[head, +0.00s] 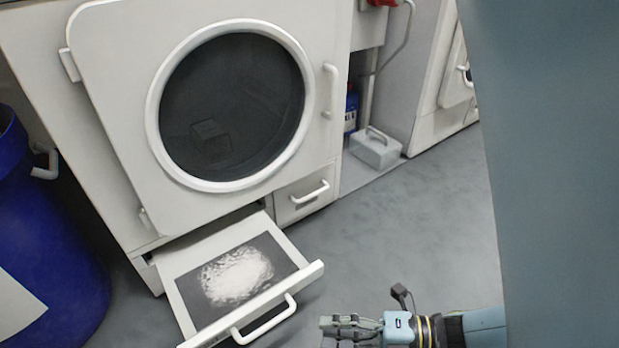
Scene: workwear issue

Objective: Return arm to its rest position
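My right gripper (340,331) shows at the bottom of the head view, to the right of the open drawer (291,285) and apart from its handle (265,321). Its fingers point left and are partly cut off by the lower picture edge. I cannot tell whether they are open or shut, and I see nothing held in them. My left gripper is not in view. The drawer is pulled out under the white machine (110,110) and holds a patch of white powder (236,275) on a dark bottom.
The machine's round door (232,105) is closed. A blue bin (50,250) stands at the left. A small closed drawer (305,193) and a grey box with a handle (376,148) are farther back. A large blue-grey surface fills the right side. Grey floor (410,225) is clear in the middle.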

